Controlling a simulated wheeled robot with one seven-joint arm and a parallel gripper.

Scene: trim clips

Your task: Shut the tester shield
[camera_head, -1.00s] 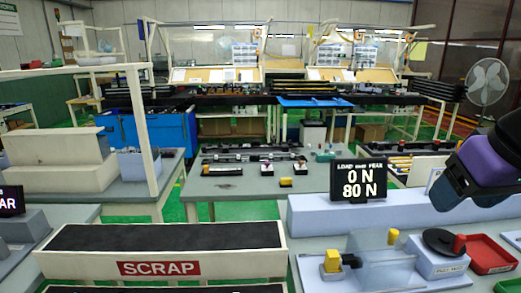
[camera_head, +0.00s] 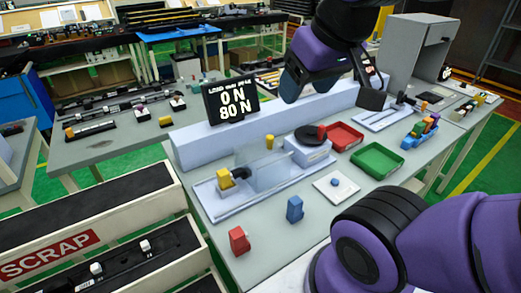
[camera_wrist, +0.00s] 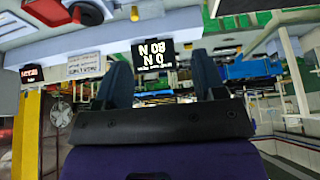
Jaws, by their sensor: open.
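The tester is a pale blue base (camera_head: 222,212) on the bench. A yellow block with a black part (camera_head: 225,179) sits at its left end. A clear shield (camera_head: 268,172) stands over the middle; its exact angle is hard to tell. A yellow knob (camera_head: 269,142) shows behind the shield's top edge.
A load display (camera_head: 231,101) reads 0 N and 80 N behind the tester. Red (camera_head: 345,136) and green (camera_head: 378,160) trays lie right. Red (camera_head: 239,240) and blue (camera_head: 294,210) clips stand in front. A scrap bin (camera_head: 60,252) is at left.

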